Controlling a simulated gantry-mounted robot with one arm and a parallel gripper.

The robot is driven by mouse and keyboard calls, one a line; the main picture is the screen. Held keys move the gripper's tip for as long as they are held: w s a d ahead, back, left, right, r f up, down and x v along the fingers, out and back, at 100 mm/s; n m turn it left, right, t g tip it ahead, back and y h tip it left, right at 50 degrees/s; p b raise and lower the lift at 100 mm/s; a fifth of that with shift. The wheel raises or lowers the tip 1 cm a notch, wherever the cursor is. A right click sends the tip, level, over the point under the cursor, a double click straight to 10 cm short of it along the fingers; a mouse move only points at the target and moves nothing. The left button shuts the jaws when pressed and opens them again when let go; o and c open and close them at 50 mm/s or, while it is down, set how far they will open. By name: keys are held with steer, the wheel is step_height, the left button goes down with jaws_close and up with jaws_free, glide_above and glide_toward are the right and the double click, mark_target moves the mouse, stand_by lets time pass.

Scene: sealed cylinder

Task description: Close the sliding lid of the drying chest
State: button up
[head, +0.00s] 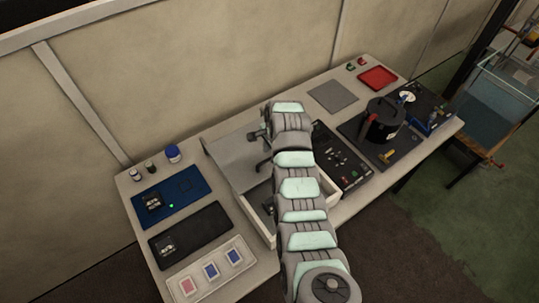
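The drying chest (256,222) is a pale, box-shaped container near the middle of the table. Its flat grey sliding lid (230,150) lies toward the back. The front part of the chest is open, and a dark item shows inside near the arm. My arm reaches over the chest from the front and hides its middle and much of its right side. My gripper (262,148) is at the lid's right part, with dark finger-like parts showing left of the wrist. Whether it touches the lid, and how far its fingers are apart, is too small to tell.
Left of the chest are a blue mat (185,188), a black mat (205,228), a white card tray (203,282) and small bottles (173,153). To the right are a black panel (345,165), a dark pot (382,122), a grey pad (333,96) and a red tray (378,77).

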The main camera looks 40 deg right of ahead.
mark_target(269, 159)
steer(key=shift+w+f, duration=0.15)
steer(key=shift+f, duration=0.65)
steer(key=shift+w+f, duration=0.15)
steer(key=shift+f, duration=0.6)
jaws_close()
stand_by(0.5)
